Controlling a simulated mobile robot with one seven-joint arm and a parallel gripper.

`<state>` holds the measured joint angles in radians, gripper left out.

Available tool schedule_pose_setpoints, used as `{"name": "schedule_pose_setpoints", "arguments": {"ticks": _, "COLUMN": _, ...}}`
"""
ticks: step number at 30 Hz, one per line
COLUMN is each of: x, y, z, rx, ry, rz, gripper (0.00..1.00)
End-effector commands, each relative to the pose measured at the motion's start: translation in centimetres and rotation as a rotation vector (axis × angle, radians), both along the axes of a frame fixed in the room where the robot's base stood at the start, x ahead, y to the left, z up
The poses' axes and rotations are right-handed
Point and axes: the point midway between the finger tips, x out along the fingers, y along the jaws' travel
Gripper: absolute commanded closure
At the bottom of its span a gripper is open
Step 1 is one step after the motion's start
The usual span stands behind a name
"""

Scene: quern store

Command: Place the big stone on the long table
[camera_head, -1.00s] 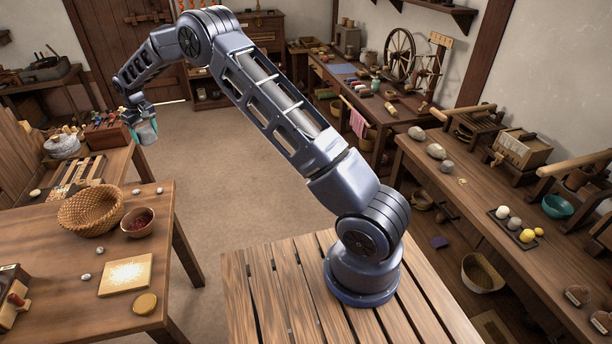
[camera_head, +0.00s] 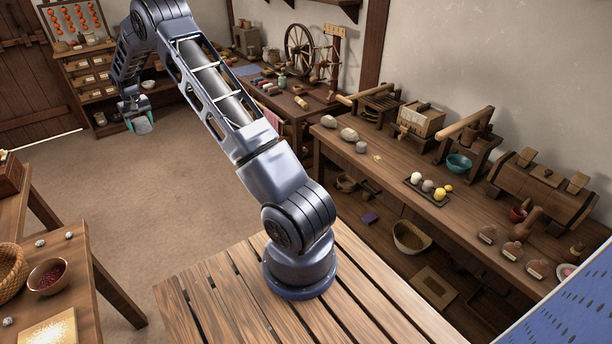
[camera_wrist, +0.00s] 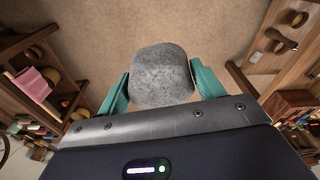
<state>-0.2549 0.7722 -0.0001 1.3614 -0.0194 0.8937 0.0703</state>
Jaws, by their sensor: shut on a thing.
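My gripper (camera_wrist: 161,92) has teal fingers shut on a speckled grey stone (camera_wrist: 160,72), one finger on each side of it. In the head view the stone (camera_head: 143,125) hangs in the gripper above the open brown floor, at the left, touching no furniture. A long wooden table (camera_head: 398,190) runs along the wall at the right, well away from the gripper.
A black tray with round balls (camera_head: 427,187), a teal bowl (camera_head: 458,164) and wooden presses (camera_head: 420,120) stand on the long table. A bench with a spinning wheel (camera_head: 306,50) is behind. Slatted boards (camera_head: 220,285) surround my base. Another table (camera_head: 70,262) is at left.

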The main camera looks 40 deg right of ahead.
Motion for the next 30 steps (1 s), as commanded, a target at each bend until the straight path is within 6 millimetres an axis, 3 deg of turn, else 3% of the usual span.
{"name": "schedule_pose_setpoints", "arguments": {"ticks": 3, "x": 0.6, "y": -5.2, "z": 0.0, "rx": 0.0, "ry": -0.001, "rz": -0.07, "gripper": 0.77}}
{"name": "schedule_pose_setpoints", "arguments": {"ticks": 16, "x": 0.2, "y": -22.8, "z": -0.3, "rx": -0.001, "ry": -0.002, "rz": -0.319, "gripper": 0.77}}
{"name": "schedule_pose_setpoints", "arguments": {"ticks": 23, "x": -1.5, "y": -32.0, "z": -0.5, "rx": -0.002, "ry": -0.001, "rz": -0.453, "gripper": 0.77}}
{"name": "schedule_pose_setpoints", "arguments": {"ticks": 30, "x": -4.5, "y": -41.4, "z": -0.6, "rx": -0.001, "ry": -0.002, "rz": -0.598, "gripper": 0.77}}
